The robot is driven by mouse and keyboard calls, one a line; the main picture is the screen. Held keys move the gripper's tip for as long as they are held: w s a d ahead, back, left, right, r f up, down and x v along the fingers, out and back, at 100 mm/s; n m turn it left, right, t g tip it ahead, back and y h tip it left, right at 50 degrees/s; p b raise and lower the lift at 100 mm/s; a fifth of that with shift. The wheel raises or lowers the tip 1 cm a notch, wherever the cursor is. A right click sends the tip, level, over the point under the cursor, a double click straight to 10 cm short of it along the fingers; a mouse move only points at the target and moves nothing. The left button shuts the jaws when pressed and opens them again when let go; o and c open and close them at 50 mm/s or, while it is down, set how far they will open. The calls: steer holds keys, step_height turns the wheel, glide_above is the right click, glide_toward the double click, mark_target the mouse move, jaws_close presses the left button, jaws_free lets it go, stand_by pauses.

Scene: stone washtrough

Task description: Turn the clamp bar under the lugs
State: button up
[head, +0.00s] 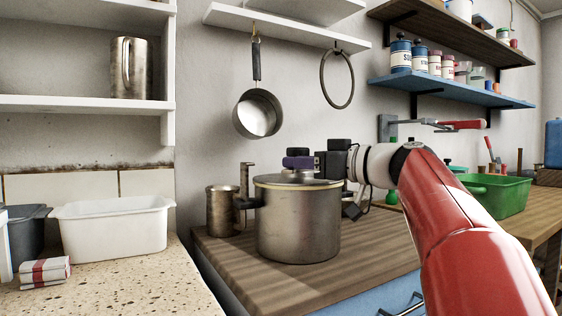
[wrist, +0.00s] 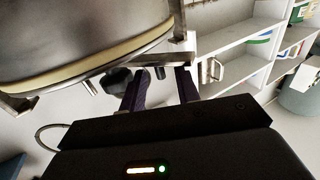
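A steel pot (head: 298,225) with a lid and a pale rim band stands upright on the wooden counter. An upright metal piece (head: 244,180) rises at its left side; I cannot tell whether it is a lug. My gripper (head: 299,158) is level just over the lid, reaching in from the right. In the wrist view the pot (wrist: 70,40) fills the upper left, with a metal bracket or bar end (wrist: 178,52) near the fingertips. My two dark purple fingers (wrist: 160,88) stand apart. A small dark part shows between them. The clamp bar cannot be made out clearly; my gripper partly hides the lid top.
A metal mug (head: 222,210) stands close behind the pot's left side. A green tub (head: 497,196) is at the right. A saucepan (head: 257,113) and a ring (head: 337,80) hang above. A white basin (head: 113,225) sits on the left worktop. The counter before the pot is clear.

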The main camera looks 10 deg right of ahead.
mark_target(284, 180)
steer(key=shift+x, duration=2.2)
jaws_close()
